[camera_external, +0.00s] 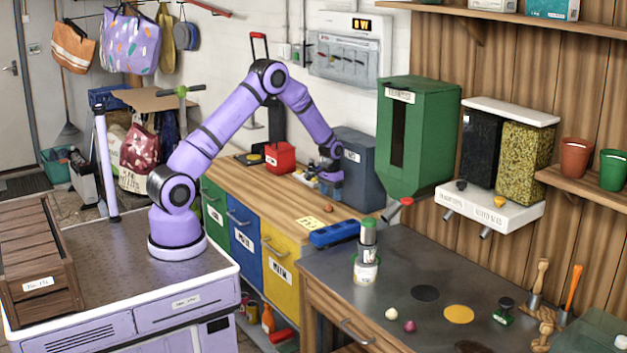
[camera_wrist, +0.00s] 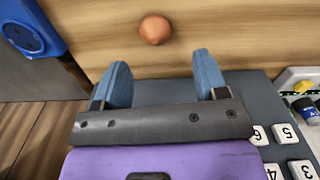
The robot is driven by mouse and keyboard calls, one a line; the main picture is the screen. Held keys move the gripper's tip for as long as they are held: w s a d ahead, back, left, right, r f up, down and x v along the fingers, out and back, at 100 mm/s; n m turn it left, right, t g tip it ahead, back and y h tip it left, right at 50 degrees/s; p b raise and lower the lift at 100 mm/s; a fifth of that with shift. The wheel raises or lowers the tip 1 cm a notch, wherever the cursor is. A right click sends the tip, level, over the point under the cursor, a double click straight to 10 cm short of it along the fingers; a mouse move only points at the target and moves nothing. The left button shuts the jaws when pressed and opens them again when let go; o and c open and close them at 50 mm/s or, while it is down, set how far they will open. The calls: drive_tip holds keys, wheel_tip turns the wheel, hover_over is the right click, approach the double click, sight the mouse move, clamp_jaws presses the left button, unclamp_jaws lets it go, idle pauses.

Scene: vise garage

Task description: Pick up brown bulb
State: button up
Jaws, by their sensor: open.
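The brown bulb (camera_wrist: 155,29) is small and round and lies on the wooden counter, just beyond the fingertips in the wrist view. In the external view the brown bulb (camera_external: 328,208) is a small spot on the counter near its front right end. My gripper (camera_wrist: 160,62) is open, with two blue fingers spread apart and nothing between them. In the external view my gripper (camera_external: 320,174) hangs low over the counter, beside the dark grey box and behind the bulb. It is apart from the bulb.
A dark grey box (camera_external: 362,165) stands close to my gripper; numbered white keys (camera_wrist: 280,135) show in the wrist view. A red container (camera_external: 280,158) stands left. A white bulb (camera_external: 391,314) and a purple bulb (camera_external: 409,326) lie on the metal bench.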

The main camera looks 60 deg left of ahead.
sight(329, 205)
drive_tip(key=f, duration=0.5)
drive_tip(key=shift+s+d, duration=0.15)
drive_tip(key=shift+s, duration=0.2)
drive_tip(key=c, duration=1)
